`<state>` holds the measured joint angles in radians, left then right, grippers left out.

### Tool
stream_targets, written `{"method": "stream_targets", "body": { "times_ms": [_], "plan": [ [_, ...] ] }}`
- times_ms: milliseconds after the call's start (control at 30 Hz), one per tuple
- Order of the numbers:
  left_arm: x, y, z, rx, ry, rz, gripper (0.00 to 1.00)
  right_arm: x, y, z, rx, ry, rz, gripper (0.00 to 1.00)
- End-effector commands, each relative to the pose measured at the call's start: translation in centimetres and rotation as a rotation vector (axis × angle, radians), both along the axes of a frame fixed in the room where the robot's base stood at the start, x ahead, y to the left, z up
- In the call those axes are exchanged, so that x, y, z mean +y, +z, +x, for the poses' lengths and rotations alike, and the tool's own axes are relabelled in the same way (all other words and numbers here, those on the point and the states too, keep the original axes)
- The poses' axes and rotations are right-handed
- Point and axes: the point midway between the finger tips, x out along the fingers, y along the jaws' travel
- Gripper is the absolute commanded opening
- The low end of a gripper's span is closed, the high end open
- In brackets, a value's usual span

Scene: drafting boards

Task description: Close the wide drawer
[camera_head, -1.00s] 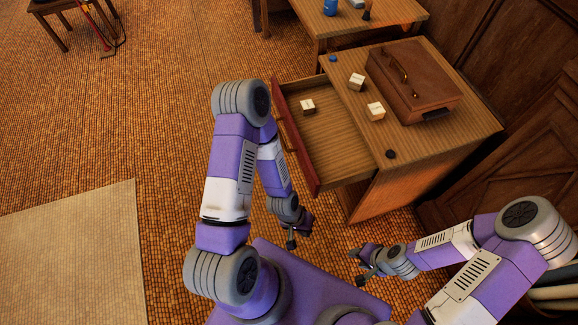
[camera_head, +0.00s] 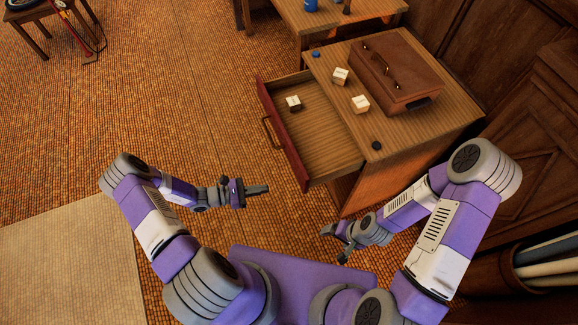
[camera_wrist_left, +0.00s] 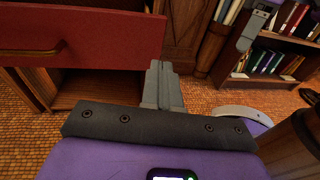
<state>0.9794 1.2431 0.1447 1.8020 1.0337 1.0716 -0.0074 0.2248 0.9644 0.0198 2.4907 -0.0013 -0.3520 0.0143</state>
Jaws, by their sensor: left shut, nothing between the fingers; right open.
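The wide drawer (camera_head: 318,143) is pulled out from the wooden cabinet (camera_head: 425,125). Its red front (camera_head: 284,138) faces left and carries a metal handle. A small white-topped block (camera_head: 293,103) lies inside it. My left gripper (camera_head: 266,189) is shut and empty, apart from the drawer front, to its lower left in the head view. In the left wrist view its closed fingers (camera_wrist_left: 161,75) point forward, and the red front (camera_wrist_left: 85,35) with its handle shows at the upper left. My right gripper (camera_head: 335,242) is open and empty, below the cabinet's near end.
On the cabinet top are a brown case (camera_head: 395,77), two white-topped blocks (camera_head: 341,76) (camera_head: 360,103) and a dark round piece (camera_head: 376,146). Another table (camera_head: 335,20) stands behind. The floor left of the drawer is clear. A bookshelf (camera_wrist_left: 270,65) shows in the left wrist view.

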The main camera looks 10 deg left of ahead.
Motion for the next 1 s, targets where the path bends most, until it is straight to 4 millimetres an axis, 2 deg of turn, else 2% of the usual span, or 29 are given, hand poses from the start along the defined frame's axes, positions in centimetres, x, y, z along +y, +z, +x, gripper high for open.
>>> {"method": "stream_targets", "body": {
  "times_ms": [33, 100, 200, 267, 367, 700, 1000],
  "plan": [
    [1.4, 0.4, 0.8, -0.012, 0.065, -0.04, 0.0, 0.0, 0.1, 0.0, 0.0, 0.0, 0.0, 0.85],
    [2.7, 0.8, 1.5, -0.027, 0.123, -0.079, 0.0, 0.0, 0.1, 0.0, 0.0, 0.0, 0.0, 0.85],
    [3.3, 1.1, 2.1, -0.039, 0.16, -0.105, 0.0, 0.0, 0.1, 0.0, 0.0, 0.0, 0.0, 0.85],
    [3.0, 1.2, 2.4, -0.041, 0.164, -0.11, 0.0, 0.0, 0.0, 0.0, 0.0, 0.0, 0.0, 0.85],
    [1.7, 1.2, 3.2, -0.04, 0.16, -0.111, 0.0, 0.0, -0.1, 0.0, 0.0, 0.0, 0.0, 0.85],
    [-4.4, 1.1, 7.2, -0.04, 0.157, -0.109, 0.0, 0.0, -0.8, 0.0, 0.0, 0.0, 0.0, 0.85],
    [-7.6, 1.1, 9.4, -0.039, 0.159, -0.106, 0.0, 0.0, -1.4, 0.0, 0.0, 0.0, 0.0, 0.85]
  ]
}}
